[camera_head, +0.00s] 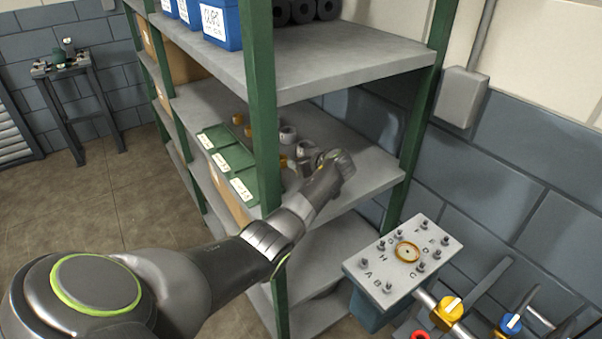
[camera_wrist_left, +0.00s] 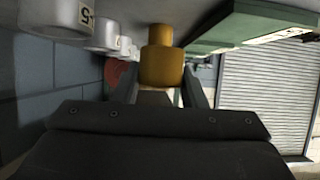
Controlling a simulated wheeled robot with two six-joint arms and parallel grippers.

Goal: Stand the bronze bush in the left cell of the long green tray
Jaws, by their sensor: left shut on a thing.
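My left gripper (camera_head: 318,164) reaches over the middle shelf of the rack from the right. In the left wrist view the tray (camera_wrist_left: 235,30) is at upper right, apart from the bush. My right gripper is not in view.
A green post (camera_head: 265,110) rises in front of the shelf. The upper shelf (camera_head: 310,70) hangs above.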

